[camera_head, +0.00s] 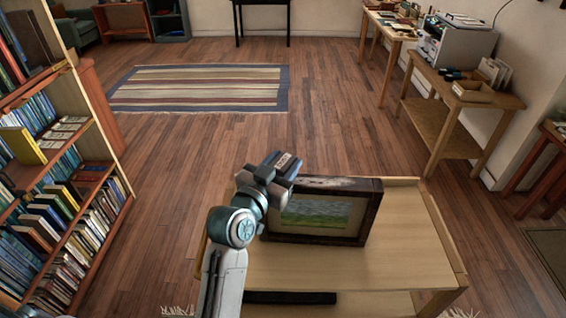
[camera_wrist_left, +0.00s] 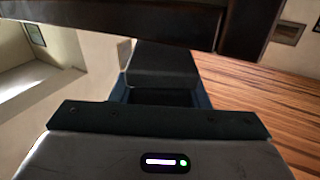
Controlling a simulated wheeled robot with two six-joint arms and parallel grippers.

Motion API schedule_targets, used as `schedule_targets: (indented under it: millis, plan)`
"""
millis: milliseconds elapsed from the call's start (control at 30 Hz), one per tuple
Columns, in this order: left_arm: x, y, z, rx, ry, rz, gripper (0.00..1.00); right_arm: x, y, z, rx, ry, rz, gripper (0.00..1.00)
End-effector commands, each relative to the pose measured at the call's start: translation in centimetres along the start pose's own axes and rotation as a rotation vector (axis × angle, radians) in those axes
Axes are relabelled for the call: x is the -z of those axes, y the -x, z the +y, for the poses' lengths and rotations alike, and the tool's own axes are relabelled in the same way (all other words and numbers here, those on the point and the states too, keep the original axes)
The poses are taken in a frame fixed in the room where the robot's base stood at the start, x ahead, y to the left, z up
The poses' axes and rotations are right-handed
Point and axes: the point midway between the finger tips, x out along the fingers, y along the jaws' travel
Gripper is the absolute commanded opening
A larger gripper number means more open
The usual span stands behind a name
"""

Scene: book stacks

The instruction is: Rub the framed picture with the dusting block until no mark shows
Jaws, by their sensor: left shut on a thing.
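The framed picture (camera_head: 318,212) stands upright on a light wooden table. It has a dark frame and a green and blue landscape. A pale streak with dark specks (camera_head: 330,183) shows along its top edge. My left gripper (camera_head: 283,167) is at the picture's upper left corner and covers part of it. In the left wrist view, a dark grey block (camera_wrist_left: 162,65) sits between the fingers, so the gripper is shut on what looks like the dusting block. The picture's dark frame (camera_wrist_left: 130,22) crosses the top of that view. I cannot tell whether the block touches it. My right gripper is out of view.
The light wooden table (camera_head: 405,250) is bare right of the picture. A full bookcase (camera_head: 100,150) stands at the left. A side table (camera_head: 455,95) with a printer (camera_head: 455,45) stands at the right. A striped rug (camera_head: 200,88) lies on open floor behind.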

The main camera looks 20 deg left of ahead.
Motion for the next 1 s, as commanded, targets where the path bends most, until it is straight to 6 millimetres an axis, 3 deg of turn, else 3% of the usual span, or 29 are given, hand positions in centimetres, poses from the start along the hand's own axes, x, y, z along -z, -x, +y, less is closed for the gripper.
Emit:
schedule_targets:
  millis: [767,1000]
  plan:
    - [-1.4,0.0,0.1,0.0,0.001,0.0,0.0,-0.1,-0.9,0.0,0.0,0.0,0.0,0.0]
    - [-1.3,-0.8,1.8,0.0,0.005,-0.001,0.0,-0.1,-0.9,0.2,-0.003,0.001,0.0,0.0]
